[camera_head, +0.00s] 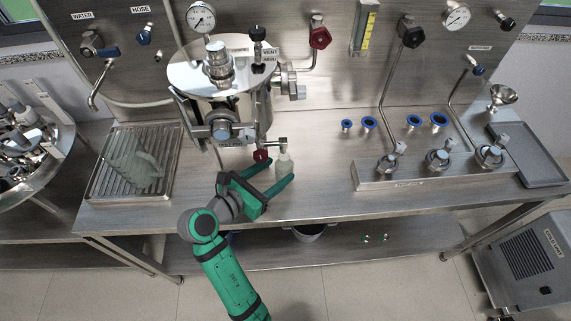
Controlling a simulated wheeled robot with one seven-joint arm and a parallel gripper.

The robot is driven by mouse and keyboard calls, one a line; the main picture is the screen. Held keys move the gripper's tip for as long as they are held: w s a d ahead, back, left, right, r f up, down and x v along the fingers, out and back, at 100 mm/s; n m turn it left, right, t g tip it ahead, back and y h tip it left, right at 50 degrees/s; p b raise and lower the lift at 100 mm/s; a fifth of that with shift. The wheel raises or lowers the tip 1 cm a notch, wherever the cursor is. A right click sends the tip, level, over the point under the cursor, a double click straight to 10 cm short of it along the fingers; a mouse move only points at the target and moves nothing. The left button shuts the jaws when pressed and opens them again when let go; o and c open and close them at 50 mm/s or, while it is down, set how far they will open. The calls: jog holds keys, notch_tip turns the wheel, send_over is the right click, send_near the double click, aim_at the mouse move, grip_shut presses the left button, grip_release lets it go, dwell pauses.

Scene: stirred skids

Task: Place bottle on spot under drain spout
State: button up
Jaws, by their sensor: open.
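A small pale bottle (284,165) stands upright on the steel bench in front of the vessel (250,105). A drain fitting (279,141) with a red knob (261,155) at its left sticks out low on the vessel's front. The spout end appears just above or behind the bottle top; I cannot tell whether they line up exactly. My green-fingered gripper (281,168) is open and reaches in from the lower left. Its two fingers lie on either side of the bottle; contact is unclear. The spot under the spout is not distinguishable.
A drain tray (109,184) with a crumpled translucent item is at the left. A manifold block (365,180) with several valves is at the right, with blue-rimmed rings behind it. A grey tray (537,160) lies at the far right. The bench between bottle and manifold is clear.

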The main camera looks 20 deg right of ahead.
jog(key=shift+v, duration=2.05)
jog(key=shift+w, duration=0.1)
